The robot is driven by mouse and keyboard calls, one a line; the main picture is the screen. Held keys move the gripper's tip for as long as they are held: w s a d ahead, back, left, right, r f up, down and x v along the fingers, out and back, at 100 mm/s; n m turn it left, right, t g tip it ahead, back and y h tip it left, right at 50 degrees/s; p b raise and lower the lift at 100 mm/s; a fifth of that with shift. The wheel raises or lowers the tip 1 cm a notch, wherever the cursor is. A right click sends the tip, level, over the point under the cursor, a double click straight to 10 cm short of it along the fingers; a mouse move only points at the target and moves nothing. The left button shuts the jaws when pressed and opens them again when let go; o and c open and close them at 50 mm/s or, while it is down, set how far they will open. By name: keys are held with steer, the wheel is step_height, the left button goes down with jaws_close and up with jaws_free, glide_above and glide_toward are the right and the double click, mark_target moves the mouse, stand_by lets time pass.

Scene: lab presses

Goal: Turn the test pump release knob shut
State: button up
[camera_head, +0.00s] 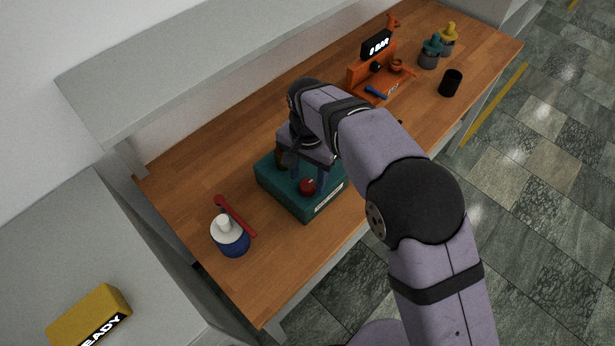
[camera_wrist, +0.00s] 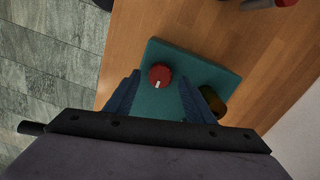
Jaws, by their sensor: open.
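The red release knob (camera_head: 307,186) sits on top of a teal box (camera_head: 291,200), which has a white label on its front side. In the wrist view the red knob (camera_wrist: 160,76) is round with a white mark, on the teal top (camera_wrist: 205,75). My gripper (camera_head: 309,178) is over the box. In the wrist view my gripper (camera_wrist: 159,82) has its two fingers apart, one on each side of the knob, with gaps between. I cannot tell the height of the fingertips above the box top. A brass-coloured round part (camera_wrist: 211,103) shows by the right finger.
An orange device reading "0 BAR" (camera_head: 372,72), a black cup (camera_head: 451,83) and teal and yellow-topped containers (camera_head: 431,52) stand at the far right. A shelf (camera_head: 230,62) overhangs the bench's back.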

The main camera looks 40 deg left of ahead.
mark_target(307, 187)
steer(key=shift+f+p, duration=0.3)
steer(key=shift+f, duration=0.85)
steer(key=shift+c, duration=0.7)
steer(key=c, duration=0.9)
